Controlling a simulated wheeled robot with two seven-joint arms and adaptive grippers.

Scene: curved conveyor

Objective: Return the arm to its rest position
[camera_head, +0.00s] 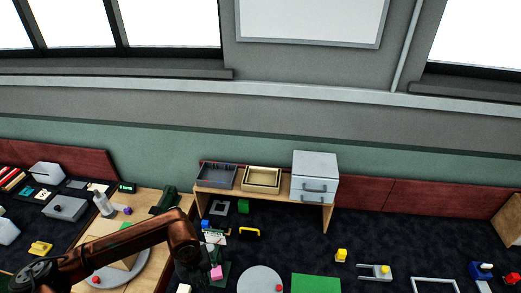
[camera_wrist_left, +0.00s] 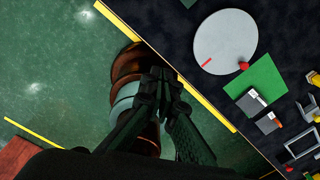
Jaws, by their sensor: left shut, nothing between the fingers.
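My left arm (camera_head: 130,243) comes in from the lower left of the head view. It is copper-brown, bends at a joint in the middle, and drops toward the bottom edge. Its dark wrist and gripper are hard to make out against the dark surface there. In the left wrist view my left gripper (camera_wrist_left: 160,74) is shut, with its dark fingers together and nothing between them. Behind the fingers in that view are copper-brown and pale rounded parts, over a green floor. My right gripper is in neither view.
A pink block (camera_head: 216,272) shows beside the left wrist. A round grey disc (camera_head: 258,280) and a green mat (camera_head: 316,284) lie right of it; the disc (camera_wrist_left: 225,40) also shows in the wrist view. A wooden shelf (camera_head: 285,197) with trays and a grey drawer box (camera_head: 315,165) stands behind.

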